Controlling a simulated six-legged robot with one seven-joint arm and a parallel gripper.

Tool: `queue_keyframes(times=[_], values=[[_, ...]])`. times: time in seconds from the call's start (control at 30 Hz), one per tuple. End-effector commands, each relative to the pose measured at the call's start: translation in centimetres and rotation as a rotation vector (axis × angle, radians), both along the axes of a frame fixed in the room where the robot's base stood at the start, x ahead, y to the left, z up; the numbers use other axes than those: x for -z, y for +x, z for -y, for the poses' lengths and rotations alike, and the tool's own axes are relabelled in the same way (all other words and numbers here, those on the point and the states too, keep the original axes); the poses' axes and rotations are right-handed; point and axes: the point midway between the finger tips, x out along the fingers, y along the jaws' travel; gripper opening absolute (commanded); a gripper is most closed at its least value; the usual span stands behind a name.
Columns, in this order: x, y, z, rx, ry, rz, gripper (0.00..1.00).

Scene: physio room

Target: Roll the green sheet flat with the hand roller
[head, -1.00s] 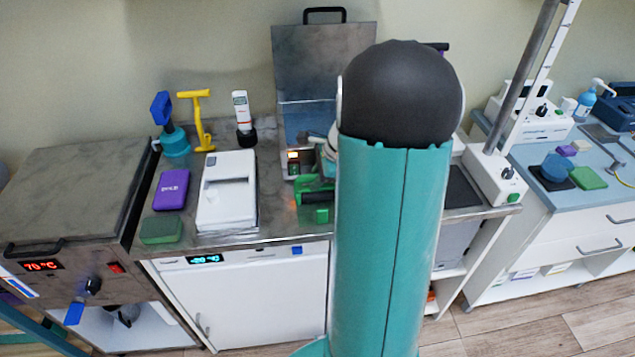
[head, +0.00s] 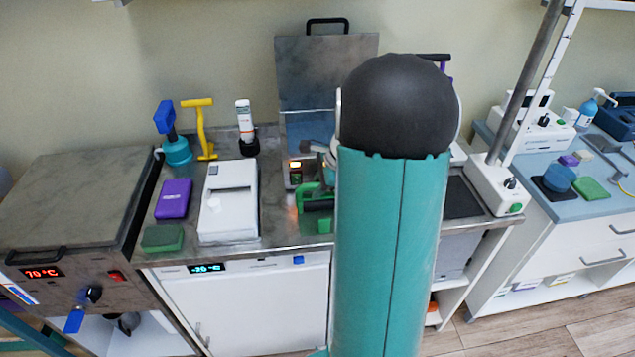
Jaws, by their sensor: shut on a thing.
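A green tool with a dark roller-like bar, which looks like the hand roller (head: 316,203), shows at the left edge of my arm, low over the metal counter. My gripper (head: 322,172) is mostly hidden behind my large teal and black arm link. Only a grey and white part shows above the green tool, and it is shut on the tool. A small green patch (head: 325,226) below the tool may be the green sheet; most of it is hidden, so I cannot tell whether it lies flat.
An open metal-lidded unit (head: 320,75) stands behind. To the left are a white device (head: 229,200), a purple block (head: 173,199), a green block (head: 162,238), a yellow T-handled tool (head: 203,125) and a 70 °C heater (head: 65,215). A white-based pole (head: 495,185) stands right.

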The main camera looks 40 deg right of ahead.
Motion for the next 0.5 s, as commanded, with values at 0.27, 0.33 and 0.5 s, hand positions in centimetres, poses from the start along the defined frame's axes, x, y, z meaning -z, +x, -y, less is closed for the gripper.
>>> queue_keyframes(times=[0.27, 0.33, 0.5], values=[[-0.1, -1.5, -1.0, 0.001, -0.001, 0.000, 0.00], [-0.1, -1.8, -1.2, 0.001, -0.001, 0.000, 0.00], [-0.1, -2.7, -1.8, 0.001, -0.001, 0.000, 0.00]])
